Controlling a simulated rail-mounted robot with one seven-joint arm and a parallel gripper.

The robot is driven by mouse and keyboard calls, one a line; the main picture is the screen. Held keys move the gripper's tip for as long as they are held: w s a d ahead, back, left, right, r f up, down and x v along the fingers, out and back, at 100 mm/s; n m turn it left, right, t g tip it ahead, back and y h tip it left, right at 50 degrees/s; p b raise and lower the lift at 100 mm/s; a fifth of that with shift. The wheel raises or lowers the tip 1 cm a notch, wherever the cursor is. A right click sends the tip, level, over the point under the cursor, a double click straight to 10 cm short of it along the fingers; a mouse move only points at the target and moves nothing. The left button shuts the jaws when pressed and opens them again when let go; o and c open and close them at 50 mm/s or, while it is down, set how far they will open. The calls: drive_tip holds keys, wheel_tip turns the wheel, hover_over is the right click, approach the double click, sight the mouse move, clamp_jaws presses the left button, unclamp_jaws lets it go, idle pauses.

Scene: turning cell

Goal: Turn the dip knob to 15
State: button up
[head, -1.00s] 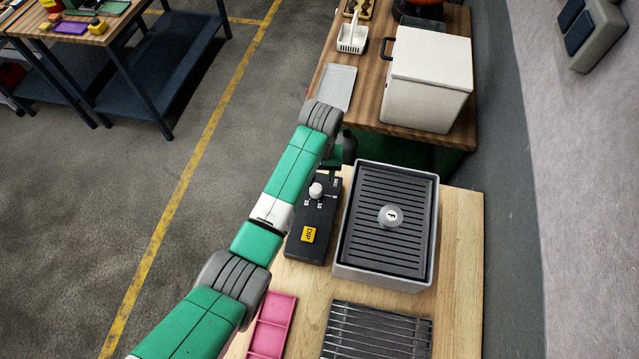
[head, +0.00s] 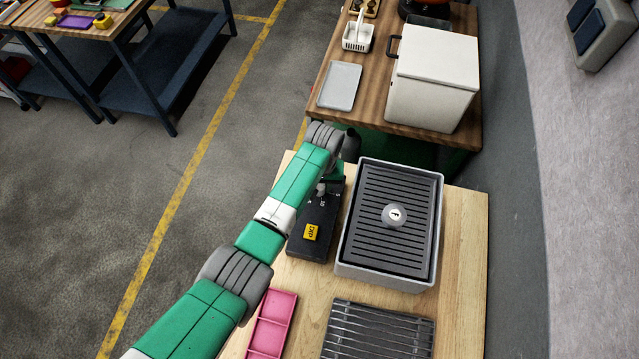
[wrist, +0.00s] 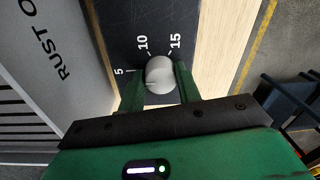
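The dip knob is a round pale grey knob (wrist: 160,74) on a black panel, with white marks 5, 10 and 15 around it in the wrist view. The black dip control box (head: 314,225) with its yellow DIP label (head: 311,232) lies beside the grey tank in the head view. My gripper (wrist: 161,78) has one green finger on each side of the knob. The fingers look very close to its sides; whether they touch is unclear. The knob's pointer cannot be read clearly. In the head view my arm mostly hides the knob.
The grey tank with a slatted dark lid (head: 375,242) stands right beside the control box. A pink tray (head: 270,325) and a metal rack (head: 378,331) lie nearer. A white lidded box (head: 432,85) and a grey tray (head: 340,86) are on the far table.

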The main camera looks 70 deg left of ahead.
drive_tip(key=shift+c, duration=0.3)
drive_tip(key=m+p, duration=0.1)
drive_tip(key=m, duration=0.2)
drive_tip(key=shift+r, duration=0.1)
drive_tip(key=m+p, duration=0.1)
drive_tip(key=m, duration=0.2)
drive_tip(key=shift+m, duration=0.4)
drive_tip(key=m+p, duration=0.1)
drive_tip(key=m, duration=1.1)
drive_tip(key=shift+a+m+t, duration=0.1)
drive_tip(key=shift+m+t, duration=0.2)
drive_tip(key=shift+t, duration=0.1)
drive_tip(key=shift+m, duration=2.2)
